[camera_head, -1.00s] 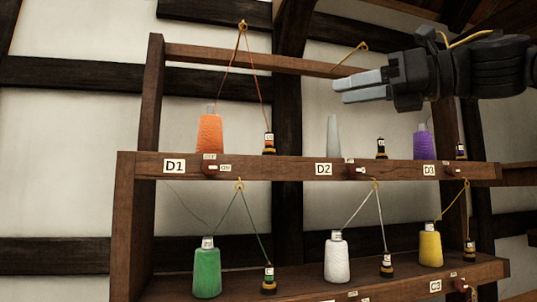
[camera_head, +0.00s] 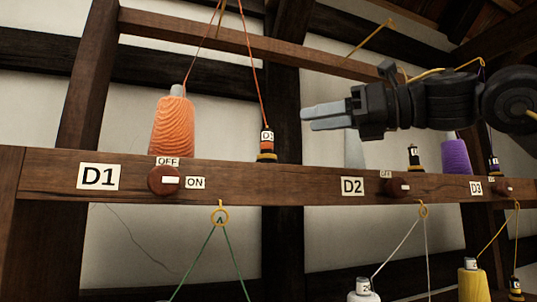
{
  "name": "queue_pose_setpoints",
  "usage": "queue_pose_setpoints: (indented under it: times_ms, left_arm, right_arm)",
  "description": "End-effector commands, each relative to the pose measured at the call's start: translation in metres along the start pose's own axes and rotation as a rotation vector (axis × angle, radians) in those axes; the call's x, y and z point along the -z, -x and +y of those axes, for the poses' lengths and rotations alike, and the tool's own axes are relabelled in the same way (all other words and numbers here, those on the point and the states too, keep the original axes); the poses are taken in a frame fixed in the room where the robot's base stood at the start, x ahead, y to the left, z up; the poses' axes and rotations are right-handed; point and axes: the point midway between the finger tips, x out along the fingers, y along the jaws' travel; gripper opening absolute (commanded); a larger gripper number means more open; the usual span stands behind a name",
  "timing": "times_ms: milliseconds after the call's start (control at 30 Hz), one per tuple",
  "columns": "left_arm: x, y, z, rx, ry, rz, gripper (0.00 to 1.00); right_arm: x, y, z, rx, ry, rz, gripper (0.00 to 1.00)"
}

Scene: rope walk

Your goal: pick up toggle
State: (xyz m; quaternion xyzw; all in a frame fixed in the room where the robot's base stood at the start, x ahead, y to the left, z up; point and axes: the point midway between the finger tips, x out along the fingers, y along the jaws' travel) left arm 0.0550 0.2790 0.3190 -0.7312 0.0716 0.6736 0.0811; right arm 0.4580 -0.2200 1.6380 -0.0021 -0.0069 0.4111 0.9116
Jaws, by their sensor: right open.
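Three round reddish-brown toggles with small white levers sit on the front of the wooden rail. The D1 toggle (camera_head: 158,183) is at the left, with its lever lying level toward the ON label. The D2 toggle (camera_head: 394,190) is right of centre, its lever also level. The D3 toggle (camera_head: 500,189) is at the far right and small. My right gripper (camera_head: 304,118) comes in from the right, above the rail between D1 and D2. Its grey fingers point left, open and empty, apart from every toggle. My left gripper is out of view.
An orange thread cone (camera_head: 174,128) and a small black-and-orange bobbin (camera_head: 267,148) stand behind the rail (camera_head: 270,182), threads running up. A purple cone (camera_head: 456,157) stands at right. White (camera_head: 363,294) and yellow (camera_head: 473,285) cones are below. Space before D1 is clear.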

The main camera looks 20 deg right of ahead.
Motion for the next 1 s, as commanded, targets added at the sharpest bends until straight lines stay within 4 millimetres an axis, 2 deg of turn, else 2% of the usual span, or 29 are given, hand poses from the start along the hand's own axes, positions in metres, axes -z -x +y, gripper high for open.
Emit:
queue_pose_setpoints:
  times_ms: [100,200,433,567,800,1000]
  left_arm:
    - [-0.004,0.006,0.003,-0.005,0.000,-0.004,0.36]
    - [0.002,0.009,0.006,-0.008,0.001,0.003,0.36]
    - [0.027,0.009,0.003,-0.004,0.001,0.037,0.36]
    - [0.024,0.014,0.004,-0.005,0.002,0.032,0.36]
    - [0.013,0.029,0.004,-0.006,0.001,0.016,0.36]
    - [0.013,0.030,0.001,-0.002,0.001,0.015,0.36]
  right_arm:
    - [0.002,-0.025,-0.003,-0.002,-0.004,0.008,0.45]
    - [0.002,-0.039,-0.003,-0.002,-0.005,0.008,0.45]
    - [0.003,-0.049,-0.003,-0.001,-0.004,0.004,0.45]
    - [0.002,-0.057,-0.001,-0.004,-0.003,0.007,0.45]
    - [0.004,-0.092,0.000,-0.002,-0.003,0.006,0.45]
    - [0.006,-0.101,0.000,-0.002,-0.004,0.004,0.45]
